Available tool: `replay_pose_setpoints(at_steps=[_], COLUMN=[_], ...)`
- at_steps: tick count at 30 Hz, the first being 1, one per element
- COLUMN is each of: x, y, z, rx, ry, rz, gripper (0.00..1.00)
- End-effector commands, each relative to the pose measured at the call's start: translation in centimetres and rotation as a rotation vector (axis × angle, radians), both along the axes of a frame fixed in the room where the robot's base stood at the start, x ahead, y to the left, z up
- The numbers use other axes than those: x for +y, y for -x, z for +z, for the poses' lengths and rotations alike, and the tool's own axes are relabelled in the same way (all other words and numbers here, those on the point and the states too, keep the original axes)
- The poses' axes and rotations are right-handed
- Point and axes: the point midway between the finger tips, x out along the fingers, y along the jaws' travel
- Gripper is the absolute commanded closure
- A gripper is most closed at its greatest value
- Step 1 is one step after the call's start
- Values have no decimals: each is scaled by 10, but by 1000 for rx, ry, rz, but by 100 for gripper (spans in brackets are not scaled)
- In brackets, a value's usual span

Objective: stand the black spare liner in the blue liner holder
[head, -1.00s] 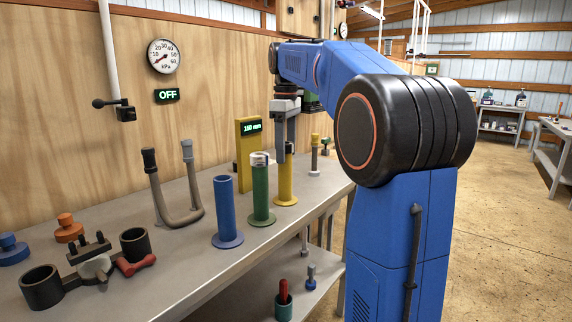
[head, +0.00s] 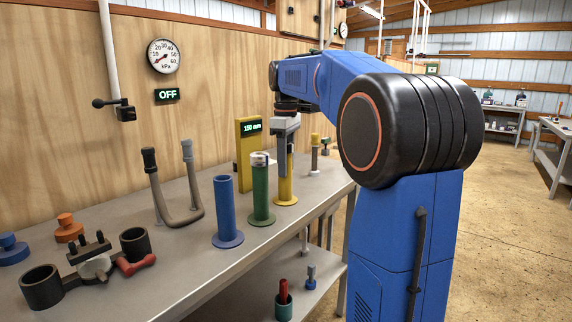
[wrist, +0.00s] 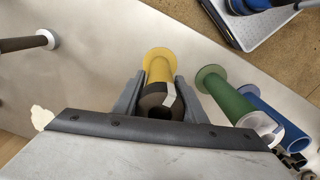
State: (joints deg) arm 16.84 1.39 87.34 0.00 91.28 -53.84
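The black spare liner (wrist: 151,97) is a dark tube with a white stripe, standing in the yellow holder (wrist: 158,58) in the wrist view. My gripper (wrist: 160,80) points down with one finger on each side of the liner. It looks open, with the fingers close to the liner; contact is not clear. In the head view my gripper (head: 284,174) hides most of the yellow holder's upper part and the liner. The blue liner holder (head: 225,208) is an upright blue tube on a round foot, left of the green holder; no liner shows above its rim.
The green holder (head: 260,200) stands between the blue and yellow ones with a pale liner in its top. A yellow gauge block (head: 244,160) reading 150 mm stands behind. Black cups and knobs crowd the bench's near left.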

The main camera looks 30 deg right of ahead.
Motion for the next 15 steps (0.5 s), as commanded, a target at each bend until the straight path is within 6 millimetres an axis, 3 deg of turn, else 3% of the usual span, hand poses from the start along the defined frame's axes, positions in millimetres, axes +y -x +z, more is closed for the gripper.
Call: replay_pose_setpoints(at_steps=[1,4,5,15], x=[0,0,0,-1], y=[0,0,0,-1], z=[0,0,0,20], rx=[0,0,0,-3], ry=[0,0,0,1], rz=[0,0,0,0], gripper=[74,98,100,100])
